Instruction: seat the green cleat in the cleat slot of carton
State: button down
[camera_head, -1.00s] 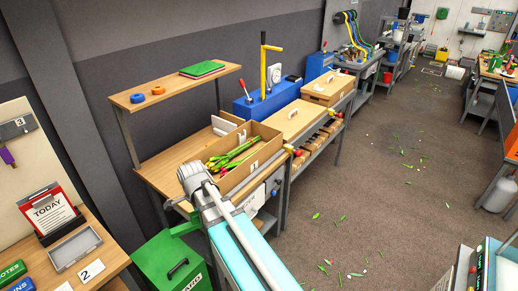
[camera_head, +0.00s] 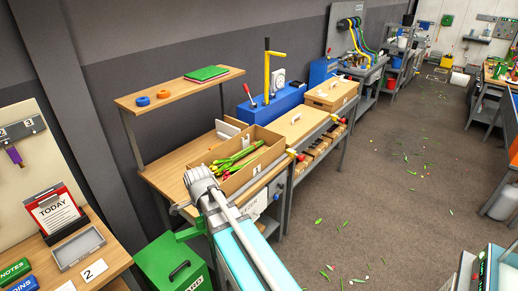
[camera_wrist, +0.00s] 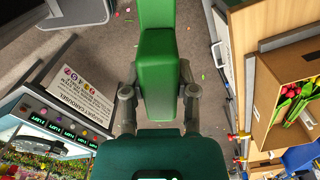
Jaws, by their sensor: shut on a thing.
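The green cleat (camera_wrist: 157,75) is a long green block, held between the two grey fingers of my gripper (camera_wrist: 158,98) in the wrist view. In the head view a green piece (camera_head: 190,232) juts out left of my arm's end; my fingers are hidden there. The carton (camera_head: 262,170) is an open brown box with tulips inside, on the wooden bench beyond my arm. It also shows at the right of the wrist view (camera_wrist: 263,100), apart from the cleat. I cannot make out its cleat slot.
A green bin (camera_head: 172,268) with a dark handle stands at the lower left. A shelf (camera_head: 178,88) overhangs the bench (camera_head: 165,170). A closed box (camera_head: 331,94) and a blue unit with a yellow lever (camera_head: 267,105) stand behind the carton.

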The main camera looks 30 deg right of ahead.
aim_at(255, 134)
jog(key=z, duration=0.5)
jog(key=i, duration=0.9)
jog(key=z, duration=0.6)
jog(key=i, duration=0.75)
jog(key=u, duration=0.35)
